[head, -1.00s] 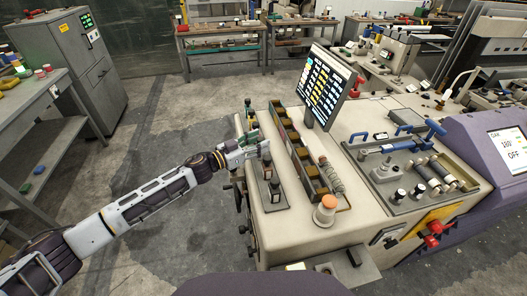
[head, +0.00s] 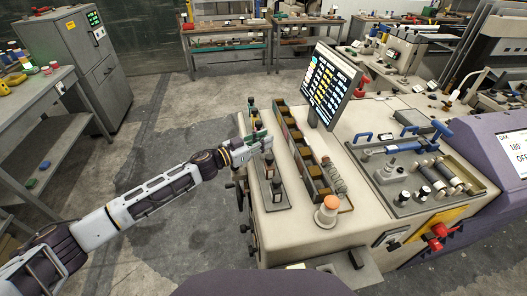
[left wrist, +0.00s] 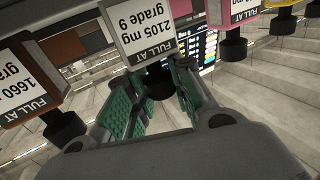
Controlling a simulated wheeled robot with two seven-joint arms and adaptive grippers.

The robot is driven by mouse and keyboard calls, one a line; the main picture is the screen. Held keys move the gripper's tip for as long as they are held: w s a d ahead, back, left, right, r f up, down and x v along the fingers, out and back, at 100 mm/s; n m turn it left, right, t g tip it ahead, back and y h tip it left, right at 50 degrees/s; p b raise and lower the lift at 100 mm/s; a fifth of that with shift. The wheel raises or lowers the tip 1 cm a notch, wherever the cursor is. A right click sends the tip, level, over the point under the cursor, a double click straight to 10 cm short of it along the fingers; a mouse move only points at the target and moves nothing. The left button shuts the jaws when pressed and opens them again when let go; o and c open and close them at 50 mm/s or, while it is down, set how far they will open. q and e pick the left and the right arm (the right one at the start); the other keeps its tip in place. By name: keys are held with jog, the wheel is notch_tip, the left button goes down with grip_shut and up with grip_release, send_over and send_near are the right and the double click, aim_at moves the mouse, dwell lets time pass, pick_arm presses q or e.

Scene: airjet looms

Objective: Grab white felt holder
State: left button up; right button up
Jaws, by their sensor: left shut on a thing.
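The white felt holder (left wrist: 150,28) stands in the middle of the left wrist view. It has a pale tag reading "FULL AT 2105 mg grade 9" and a dark round part below it. My left gripper (left wrist: 158,92), with green-padded fingers, is shut on it from both sides. In the head view my left gripper (head: 262,141) is over the row of holders along the machine's left edge and largely hides the held one. My right gripper is not in view.
In the head view, a long compartment tray (head: 300,150), a screen (head: 330,84) and an orange-topped knob (head: 328,206) stand beside the row.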

pick_arm(q)
grip_shut()
jog(key=shift+r, duration=0.25)
notch_tip(320, 180, up, 7)
jog(key=shift+r+p, duration=0.15)
jog(key=shift+p, duration=0.75)
jog(key=shift+r, duration=1.1)
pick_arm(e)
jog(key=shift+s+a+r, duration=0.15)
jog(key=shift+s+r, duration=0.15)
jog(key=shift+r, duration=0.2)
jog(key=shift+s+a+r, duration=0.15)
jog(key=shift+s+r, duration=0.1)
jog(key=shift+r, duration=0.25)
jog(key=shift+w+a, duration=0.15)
